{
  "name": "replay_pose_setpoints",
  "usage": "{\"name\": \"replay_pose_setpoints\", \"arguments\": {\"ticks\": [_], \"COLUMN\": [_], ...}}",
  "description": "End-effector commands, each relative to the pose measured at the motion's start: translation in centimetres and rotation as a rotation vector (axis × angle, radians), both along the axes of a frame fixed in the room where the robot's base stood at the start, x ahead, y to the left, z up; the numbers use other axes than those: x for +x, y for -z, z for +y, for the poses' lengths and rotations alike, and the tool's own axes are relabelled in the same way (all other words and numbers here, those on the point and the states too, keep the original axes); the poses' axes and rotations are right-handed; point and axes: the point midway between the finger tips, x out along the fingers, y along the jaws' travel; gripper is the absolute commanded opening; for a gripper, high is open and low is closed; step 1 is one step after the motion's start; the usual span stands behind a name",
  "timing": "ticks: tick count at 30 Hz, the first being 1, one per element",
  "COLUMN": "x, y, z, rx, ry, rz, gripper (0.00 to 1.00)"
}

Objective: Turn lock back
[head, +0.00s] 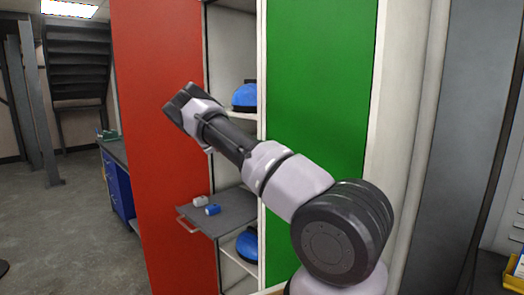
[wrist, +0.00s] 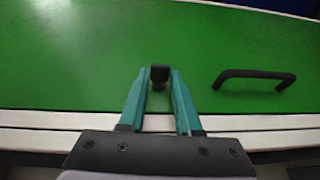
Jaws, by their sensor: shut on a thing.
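In the wrist view, a small black lock knob (wrist: 160,73) stands out from a green panel (wrist: 80,60). The teal fingers of my gripper (wrist: 159,80) are shut on the knob, one on each side. A black bar handle (wrist: 253,75) is on the same panel to the right, apart from the fingers. In the head view, my gripper (head: 178,104) is raised in front of the red panel (head: 160,60). The fingertips and the knob cannot be made out there.
A green panel (head: 318,90) stands right of an open compartment with blue helmets (head: 244,96). A grey shelf (head: 235,210) juts out below my arm, carrying a white item (head: 200,201) and a blue item (head: 213,210). Open floor (head: 60,230) lies at left.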

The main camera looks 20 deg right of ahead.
Motion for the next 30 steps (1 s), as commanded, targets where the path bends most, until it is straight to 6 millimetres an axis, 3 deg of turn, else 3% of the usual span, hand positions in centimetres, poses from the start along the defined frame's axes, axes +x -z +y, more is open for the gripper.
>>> {"name": "replay_pose_setpoints", "arguments": {"ticks": [21,22,24,30], "x": [-0.04,-0.04,-0.04,-0.02], "y": [0.26,0.26,0.25,0.23], "z": [-0.03,-0.03,-0.03,-0.03], "rx": [-0.022,-0.022,-0.022,-0.023], "ry": [0.001,0.001,0.001,0.001], "rz": [0.068,0.068,0.068,0.067], "gripper": [0.00,0.44,0.62,0.62]}}
